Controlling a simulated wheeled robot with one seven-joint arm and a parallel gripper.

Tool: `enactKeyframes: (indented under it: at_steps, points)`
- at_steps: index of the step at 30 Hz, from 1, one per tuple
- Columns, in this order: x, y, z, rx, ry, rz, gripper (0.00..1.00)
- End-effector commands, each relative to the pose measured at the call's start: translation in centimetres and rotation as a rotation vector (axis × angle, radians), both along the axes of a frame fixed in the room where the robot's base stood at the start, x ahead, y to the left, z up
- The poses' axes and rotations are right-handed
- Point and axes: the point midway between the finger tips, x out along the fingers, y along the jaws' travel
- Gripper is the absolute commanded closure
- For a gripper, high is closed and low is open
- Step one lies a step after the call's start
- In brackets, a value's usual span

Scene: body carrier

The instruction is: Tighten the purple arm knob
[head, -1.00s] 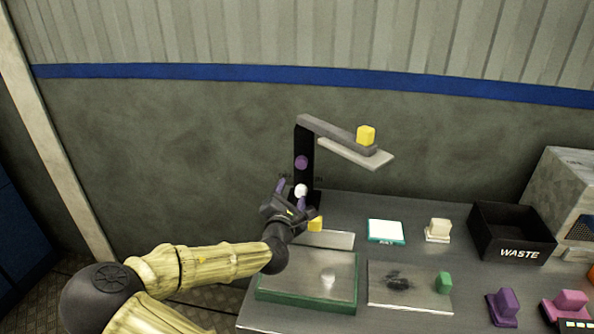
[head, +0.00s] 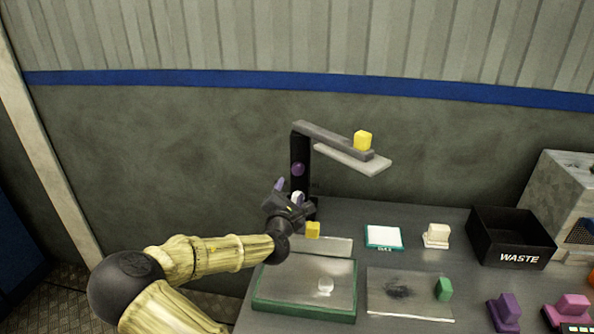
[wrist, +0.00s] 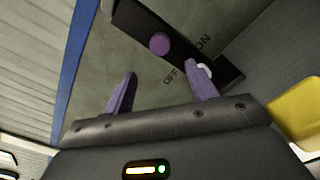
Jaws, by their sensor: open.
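The purple arm knob (head: 297,169) is a small round knob on the black upright post (head: 302,150) at the back of the bench. In the wrist view the purple knob (wrist: 159,43) lies beyond the fingertips, roughly centred between them. My gripper (head: 288,189) is in front of the post, a little below the knob. In the wrist view my gripper (wrist: 160,68) has its two purple fingers spread, with nothing between them and apart from the knob. A white switch or knob (wrist: 205,70) by the ON/OFF lettering is partly hidden behind the right finger.
A grey arm with a yellow block (head: 363,140) and a pale plate (head: 350,160) juts right from the post. A green-rimmed tray (head: 305,308), a black WASTE bin (head: 520,260) and several small blocks occupy the bench.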

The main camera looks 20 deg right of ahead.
Motion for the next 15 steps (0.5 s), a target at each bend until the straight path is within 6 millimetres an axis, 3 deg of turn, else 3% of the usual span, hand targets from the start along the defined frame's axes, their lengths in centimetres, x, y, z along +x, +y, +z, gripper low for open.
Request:
enactKeyframes:
  at_steps: [15]
  points:
    - [7.3, -5.1, 0.1, 0.000, 0.000, -0.001, 0.43]
